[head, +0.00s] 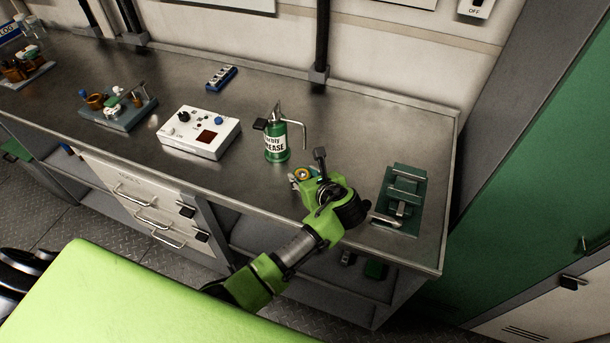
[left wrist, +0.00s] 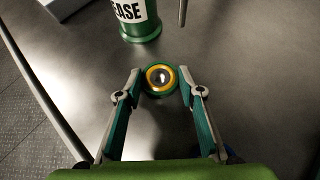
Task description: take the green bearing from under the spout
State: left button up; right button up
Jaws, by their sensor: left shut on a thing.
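The green bearing (left wrist: 160,91) is a ring with a yellow-orange inner band and a dark centre. It lies between the two fingertips of my left gripper (left wrist: 161,76), which is shut on it. In the head view the bearing (head: 302,174) shows partly at the tip of my left gripper (head: 303,179), close to the worktop; I cannot tell whether it touches it. The green grease can (head: 276,148), with its bent spout (head: 303,135), stands just behind. The bearing is in front of the spout, not directly below it. My right gripper is not in view.
On the steel worktop (head: 345,120), a white control box (head: 199,132) stands left of the can, and a green clamp fixture (head: 401,197) stands to the right. A small blue block (head: 221,76) and a part-laden tray (head: 119,112) lie farther left.

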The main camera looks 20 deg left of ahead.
pick_arm(q)
jog(key=o, duration=1.3)
jog(key=shift+c, duration=0.2)
jog(key=v, duration=1.2)
